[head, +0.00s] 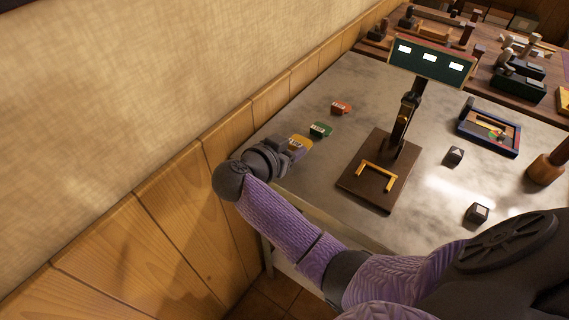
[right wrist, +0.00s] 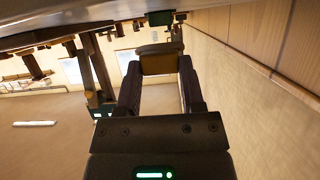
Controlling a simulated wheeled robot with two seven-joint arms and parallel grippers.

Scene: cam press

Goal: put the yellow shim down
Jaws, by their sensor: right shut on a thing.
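The yellow shim (head: 300,143), with a pale label, is at the left edge of the grey table (head: 330,100). My right gripper (head: 291,149) reaches it from the near left and is shut on it. The right wrist view shows the yellow shim (right wrist: 160,62) between the two dark fingertips (right wrist: 158,72). I cannot tell whether the shim touches the table top. A green shim (head: 321,130) and a red shim (head: 341,108) lie beyond it in a row. The green one also shows in the right wrist view (right wrist: 160,18). My left gripper is not in view.
A press on a brown base (head: 362,195) stands right of the shims, below a green panel (head: 431,62) with white lights. A blue-framed tray (head: 489,127) and small dark blocks (head: 454,155) are farther right. The wood-panelled wall (head: 180,215) runs close along the left.

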